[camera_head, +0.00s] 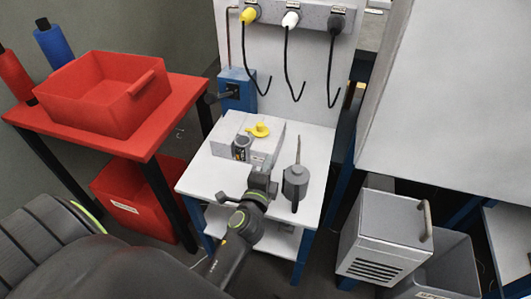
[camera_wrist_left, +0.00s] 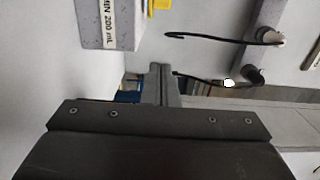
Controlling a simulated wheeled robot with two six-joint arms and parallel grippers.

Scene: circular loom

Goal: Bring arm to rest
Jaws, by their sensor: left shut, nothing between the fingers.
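My left arm comes in from the bottom of the head view and reaches over the small white table (camera_head: 225,172). Its gripper (camera_head: 281,130) points away toward the upright white panel and is above the table, right of the grey box (camera_head: 262,150). In the left wrist view the two fingers (camera_wrist_left: 160,72) are together, with nothing held between them. My right gripper is not in view.
A grey can with a spout (camera_head: 295,185) stands close right of my gripper. A yellow piece (camera_head: 258,130) and a dark round part lie at the grey box. Three dark hooked cables hang from the panel (camera_head: 265,60). A red bin (camera_head: 100,85) stands left, a grey bin (camera_head: 385,235) right.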

